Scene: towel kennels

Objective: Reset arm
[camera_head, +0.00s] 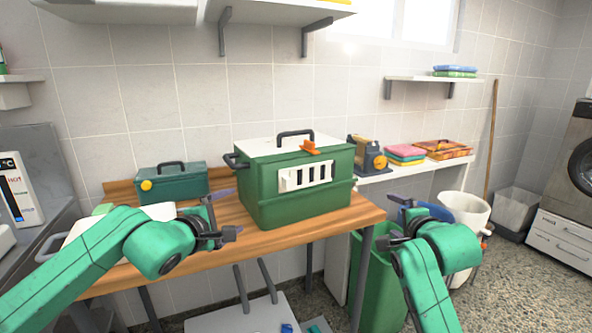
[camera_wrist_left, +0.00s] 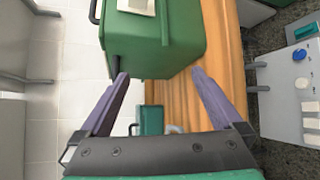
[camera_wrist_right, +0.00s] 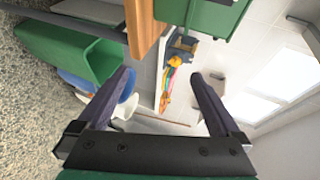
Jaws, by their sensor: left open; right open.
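My left gripper (camera_head: 229,213) is open and empty above the wooden bench, left of the large green kennel box; its two fingers show apart in the left wrist view (camera_wrist_left: 158,90). My right gripper (camera_head: 389,219) is open and empty in front of the bench's right end, above a green bin; its fingers also show apart in the right wrist view (camera_wrist_right: 166,88). The green kennel box (camera_head: 285,203) has a white top, a black handle, an orange latch and a white slotted vent. It stands closed on the bench and also shows in the left wrist view (camera_wrist_left: 165,45).
The wooden bench (camera_head: 330,222) also holds a small teal case (camera_head: 190,187). The green bin (camera_head: 370,275) stands below its right end. Folded towels (camera_head: 405,153) and an orange tray (camera_head: 443,149) lie on a white counter. A white bucket (camera_head: 466,212) stands right of my right arm.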

